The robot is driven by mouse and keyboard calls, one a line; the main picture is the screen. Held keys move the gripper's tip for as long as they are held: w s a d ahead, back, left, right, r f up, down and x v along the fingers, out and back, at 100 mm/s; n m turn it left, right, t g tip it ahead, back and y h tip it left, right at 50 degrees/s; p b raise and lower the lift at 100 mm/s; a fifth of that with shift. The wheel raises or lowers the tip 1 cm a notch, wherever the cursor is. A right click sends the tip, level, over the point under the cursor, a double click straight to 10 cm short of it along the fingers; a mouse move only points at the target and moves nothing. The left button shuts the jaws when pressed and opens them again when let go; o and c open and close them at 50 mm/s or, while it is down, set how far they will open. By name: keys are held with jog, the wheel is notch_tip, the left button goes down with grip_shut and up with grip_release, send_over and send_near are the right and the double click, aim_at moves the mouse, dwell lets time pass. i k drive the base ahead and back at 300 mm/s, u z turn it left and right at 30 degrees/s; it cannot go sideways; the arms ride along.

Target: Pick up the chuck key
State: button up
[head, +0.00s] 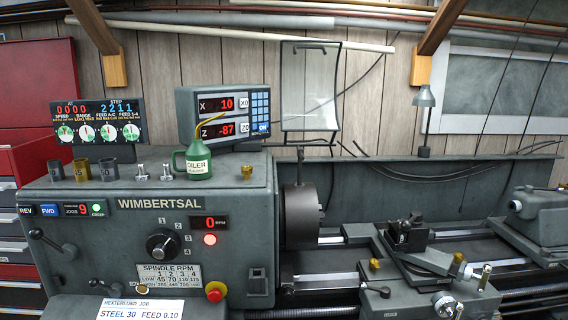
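A thin dark upright rod (300,167) stands on top of the grey lathe chuck (302,214), at the right end of the headstock. It looks like the chuck key seated in the chuck, but it is small and dark, so I cannot be sure. Its upper end is near the lower bar of the clear guard. My gripper is not in view.
The clear chuck guard (309,92) is raised above the chuck. The tool post (407,234) and tailstock (540,218) are to the right.

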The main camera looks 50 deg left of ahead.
aim_at(299, 150)
jog(key=u, duration=1.45)
